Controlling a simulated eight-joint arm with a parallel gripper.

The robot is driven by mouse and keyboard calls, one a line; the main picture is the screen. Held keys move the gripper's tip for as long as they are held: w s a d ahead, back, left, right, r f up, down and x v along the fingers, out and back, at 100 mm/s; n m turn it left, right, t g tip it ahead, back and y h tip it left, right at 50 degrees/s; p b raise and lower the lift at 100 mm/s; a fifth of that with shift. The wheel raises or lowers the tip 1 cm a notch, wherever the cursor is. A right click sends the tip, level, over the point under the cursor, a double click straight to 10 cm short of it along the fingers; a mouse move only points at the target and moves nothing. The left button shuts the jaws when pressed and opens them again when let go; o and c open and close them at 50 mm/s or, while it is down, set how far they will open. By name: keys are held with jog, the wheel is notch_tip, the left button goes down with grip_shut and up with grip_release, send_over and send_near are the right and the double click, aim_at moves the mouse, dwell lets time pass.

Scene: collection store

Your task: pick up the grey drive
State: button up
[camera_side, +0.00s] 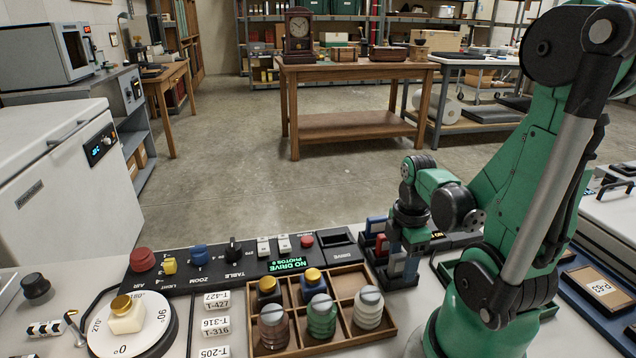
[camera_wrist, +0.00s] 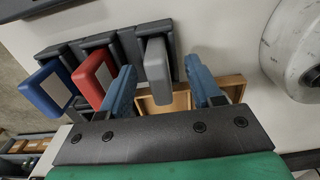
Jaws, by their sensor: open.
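The grey drive (camera_wrist: 157,68) stands upright in a black rack (camera_wrist: 160,27) in the wrist view. A red drive (camera_wrist: 96,79) and a blue drive (camera_wrist: 47,88) stand to its left in the same rack. My gripper (camera_wrist: 165,72) is open, with one blue finger on each side of the grey drive. Gaps show between the fingers and the drive. In the side view my gripper (camera_side: 404,264) is low over the rack, right of the console, and largely hides the grey drive.
A black console (camera_side: 215,262) with buttons, an empty-looking drive slot (camera_side: 337,240) and a display reading "NO DRIVE PHOTOS 0" lies left of the rack. A wooden compartment tray (camera_side: 385,343) with several jars stands in front. A turntable (camera_side: 105,335) holds one jar.

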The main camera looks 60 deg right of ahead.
grip_shut()
jog(key=shift+r, duration=0.15)
